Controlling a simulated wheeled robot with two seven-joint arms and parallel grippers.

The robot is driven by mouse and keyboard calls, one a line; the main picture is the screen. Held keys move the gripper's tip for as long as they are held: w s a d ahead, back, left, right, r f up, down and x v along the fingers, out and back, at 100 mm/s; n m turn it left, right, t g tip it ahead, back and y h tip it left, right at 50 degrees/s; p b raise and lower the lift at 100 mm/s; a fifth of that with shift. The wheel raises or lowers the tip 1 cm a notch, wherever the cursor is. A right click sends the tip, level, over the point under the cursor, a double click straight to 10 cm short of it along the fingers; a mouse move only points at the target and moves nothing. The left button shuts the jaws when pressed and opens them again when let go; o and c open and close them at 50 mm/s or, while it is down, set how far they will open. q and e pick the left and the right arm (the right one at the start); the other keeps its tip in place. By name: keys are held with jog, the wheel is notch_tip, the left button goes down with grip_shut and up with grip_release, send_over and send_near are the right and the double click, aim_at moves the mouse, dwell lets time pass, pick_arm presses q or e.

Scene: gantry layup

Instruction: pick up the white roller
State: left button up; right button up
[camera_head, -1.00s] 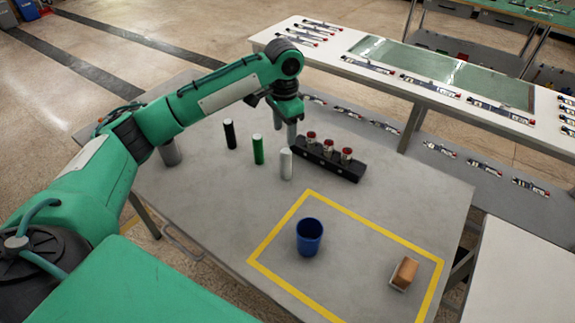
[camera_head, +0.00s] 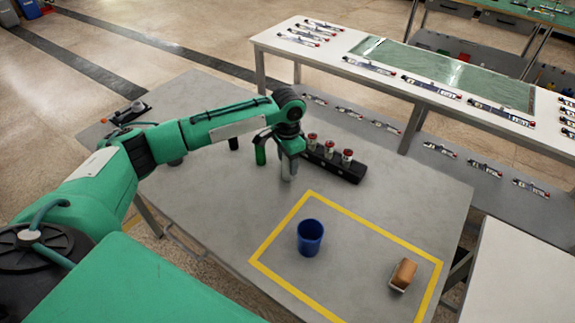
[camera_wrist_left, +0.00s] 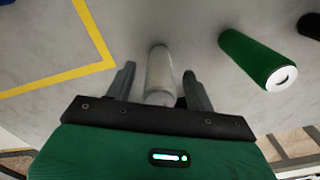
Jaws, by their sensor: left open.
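The white roller (camera_head: 288,173) stands upright on the grey table, just below my left gripper in the head view, which hides its upper part. In the left wrist view the white roller (camera_wrist_left: 159,72) shows between the two fingers. My left gripper (camera_head: 281,157) is open, with one finger on each side of the roller; its fingers also show in the left wrist view (camera_wrist_left: 158,85). I see gaps between the roller and both fingers there. My right gripper is not in view.
A green roller (camera_wrist_left: 256,58) stands close beside the white one, with a black roller (camera_wrist_left: 309,25) beyond. A black rack (camera_head: 335,164) with red-topped pieces is right of the gripper. A blue cup (camera_head: 309,238) and brown block (camera_head: 404,273) sit inside the yellow outline (camera_head: 349,224).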

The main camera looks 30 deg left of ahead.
pick_arm(q)
jog(key=c, duration=1.1)
jog(key=shift+c, duration=0.3)
jog(key=shift+r, duration=0.15)
